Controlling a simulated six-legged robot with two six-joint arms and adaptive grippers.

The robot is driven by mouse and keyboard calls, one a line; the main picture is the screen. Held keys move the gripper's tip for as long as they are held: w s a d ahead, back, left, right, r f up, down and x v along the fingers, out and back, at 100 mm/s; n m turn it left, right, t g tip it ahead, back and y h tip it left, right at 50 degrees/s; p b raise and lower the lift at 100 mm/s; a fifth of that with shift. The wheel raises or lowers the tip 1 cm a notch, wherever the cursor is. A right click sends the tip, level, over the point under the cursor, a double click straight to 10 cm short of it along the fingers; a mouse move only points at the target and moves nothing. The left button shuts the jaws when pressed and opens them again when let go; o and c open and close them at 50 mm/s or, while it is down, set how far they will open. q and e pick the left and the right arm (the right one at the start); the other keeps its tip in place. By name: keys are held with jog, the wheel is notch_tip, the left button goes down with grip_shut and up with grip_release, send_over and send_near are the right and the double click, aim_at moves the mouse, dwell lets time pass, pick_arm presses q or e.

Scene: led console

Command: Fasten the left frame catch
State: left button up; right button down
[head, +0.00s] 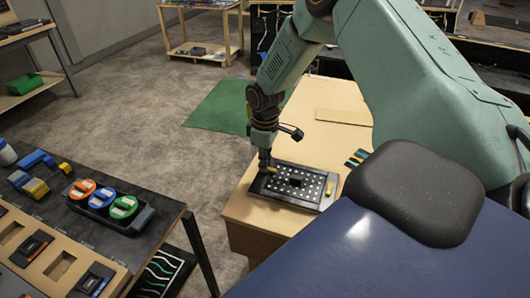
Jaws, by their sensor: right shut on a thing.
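A black LED panel (283,194) with rows of white dots lies flat in a dark frame on a light wooden bench (244,208). A yellow catch (329,189) shows at the frame's right side. My right gripper (265,160) points down at the frame's left side and is shut on the yellow left frame catch (270,169). The gripper partly covers this catch, and I cannot tell from here how far it is turned. My left gripper is out of view.
A dark table (165,210) at left holds a tray (140,219) with orange, blue and green round pieces, and blue and yellow blocks (35,187). Striped strips (356,158) lie behind the panel. A dark padded block (410,190) fills the near right.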

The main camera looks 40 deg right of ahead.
jog(key=c, duration=1.4)
grip_release()
jog(key=shift+s, duration=0.1)
jog(key=shift+r, duration=0.1)
jog(key=shift+r, duration=0.3)
notch_tip(320, 180, up, 11)
jog(key=shift+r, duration=0.1)
